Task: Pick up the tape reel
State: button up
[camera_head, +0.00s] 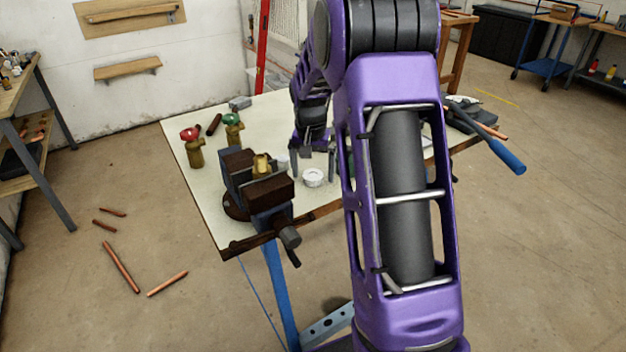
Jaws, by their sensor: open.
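A small white tape reel (315,178) lies on the pale tabletop (208,205), right of the vise and near the front edge. My gripper (312,162) is open above the table, pointing down, with its dark fingers spread. The reel shows just below and between the fingers in the picture, and I cannot tell the exact height gap. My purple arm hides the table to the right of the reel.
A dark bench vise (262,193) stands close left of the reel. A red-handled valve (194,147) and a green-handled valve (233,128) stand at the back left. A blue-handled tool (500,152) overhangs the right edge. Copper pipes (122,267) lie on the floor.

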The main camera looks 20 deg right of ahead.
jog(key=c, duration=1.1)
